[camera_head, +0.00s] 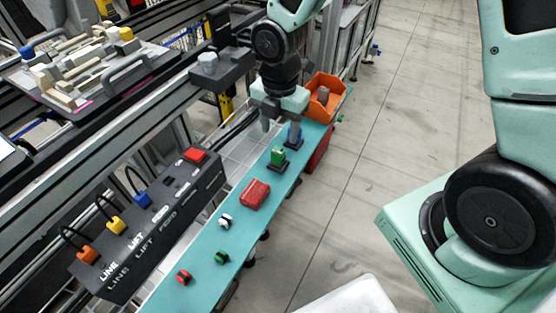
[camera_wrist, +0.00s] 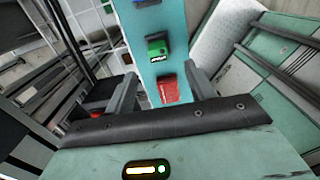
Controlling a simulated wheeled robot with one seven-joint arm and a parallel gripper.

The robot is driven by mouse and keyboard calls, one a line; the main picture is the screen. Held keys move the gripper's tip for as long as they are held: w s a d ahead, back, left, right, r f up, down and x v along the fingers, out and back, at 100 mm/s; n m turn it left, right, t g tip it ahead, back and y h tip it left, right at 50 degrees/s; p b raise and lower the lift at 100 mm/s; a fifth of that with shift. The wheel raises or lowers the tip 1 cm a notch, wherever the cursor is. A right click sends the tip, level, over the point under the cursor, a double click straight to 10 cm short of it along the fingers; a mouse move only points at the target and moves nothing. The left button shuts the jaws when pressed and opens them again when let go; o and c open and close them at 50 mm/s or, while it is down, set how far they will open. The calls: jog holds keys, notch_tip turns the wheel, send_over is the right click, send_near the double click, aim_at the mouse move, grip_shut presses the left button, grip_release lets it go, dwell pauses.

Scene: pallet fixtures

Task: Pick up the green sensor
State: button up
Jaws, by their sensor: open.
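The green sensor (camera_head: 278,154) stands upright on a small black base on the teal shelf (camera_head: 205,262). It also shows in the wrist view (camera_wrist: 156,46), above the middle of the picture. My gripper (camera_head: 281,128) is above the shelf near the green sensor, with its fingers apart and nothing seen between them. In the wrist view my gripper (camera_wrist: 160,72) has one finger on each side of the shelf strip, and the green sensor shows beyond the fingertips. I cannot tell the exact height of the fingers above it.
A blue sensor (camera_head: 294,137) stands just behind the green one, partly hidden by a finger. A red block (camera_head: 255,194) lies in front. An orange bin (camera_head: 327,95) is at the shelf's far end. Small knobs sit nearer. A black control box (camera_head: 150,222) runs along the left; open floor lies right.

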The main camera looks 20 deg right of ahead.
aim_at(278, 150)
notch_tip(278, 150, down, 9)
jog(key=shift+w+a+r+b, duration=0.1)
jog(key=shift+b, duration=0.55)
jog(key=shift+c, duration=0.3)
jog(key=c, duration=1)
